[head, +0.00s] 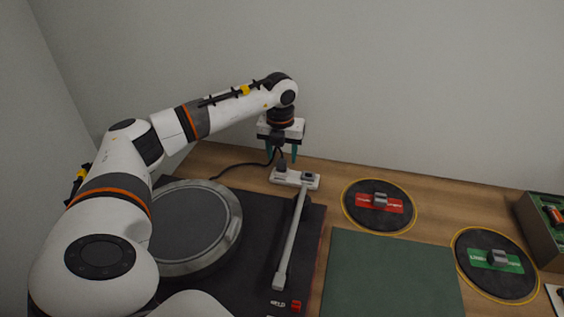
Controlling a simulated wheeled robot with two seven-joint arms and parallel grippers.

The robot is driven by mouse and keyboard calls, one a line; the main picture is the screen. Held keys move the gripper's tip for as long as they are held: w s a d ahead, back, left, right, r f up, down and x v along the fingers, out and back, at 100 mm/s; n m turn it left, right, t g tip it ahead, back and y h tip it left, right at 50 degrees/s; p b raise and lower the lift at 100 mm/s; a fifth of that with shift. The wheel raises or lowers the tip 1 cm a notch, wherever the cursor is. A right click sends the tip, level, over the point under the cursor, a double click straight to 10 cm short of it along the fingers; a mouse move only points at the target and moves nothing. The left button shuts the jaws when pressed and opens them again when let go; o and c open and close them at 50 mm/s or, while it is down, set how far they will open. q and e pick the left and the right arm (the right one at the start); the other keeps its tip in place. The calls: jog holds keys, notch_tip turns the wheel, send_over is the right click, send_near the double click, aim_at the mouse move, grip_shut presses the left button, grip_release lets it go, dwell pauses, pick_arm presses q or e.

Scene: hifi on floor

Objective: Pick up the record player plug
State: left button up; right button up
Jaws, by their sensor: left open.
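The record player plug appears to be the small dark piece (281,164) on the left end of a short white block (296,179). A black cable (238,166) runs from near it to the left, behind the platter. My left gripper (281,155) points down from above, open, with one teal finger on each side of the dark piece's upper part. I cannot tell whether the fingers touch it. The record player (258,206) is a dark deck with a round grey platter and a long pale tonearm (292,235). My right gripper is not in view.
Two black records with yellow rims, one with a red label (370,221) and one with a green label (465,272), lie on the wooden surface (330,178). A green mat (390,275) lies in front. A green box (537,230) stands at the right. A wall is close behind.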

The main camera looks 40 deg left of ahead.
aim_at(282, 160)
pick_arm(q)
jog(key=f, duration=0.3)
jog(key=shift+w+a+f, duration=0.15)
jog(key=shift+w+f, duration=0.05)
jog(key=shift+f, duration=0.05)
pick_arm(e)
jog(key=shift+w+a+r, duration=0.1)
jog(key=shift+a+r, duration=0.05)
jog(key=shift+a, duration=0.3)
pick_arm(q)
jog(key=shift+c, duration=0.2)
jog(key=c, duration=1)
jog(key=shift+o, duration=0.2)
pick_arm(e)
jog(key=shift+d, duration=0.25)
pick_arm(q)
jog(key=shift+r, duration=0.1)
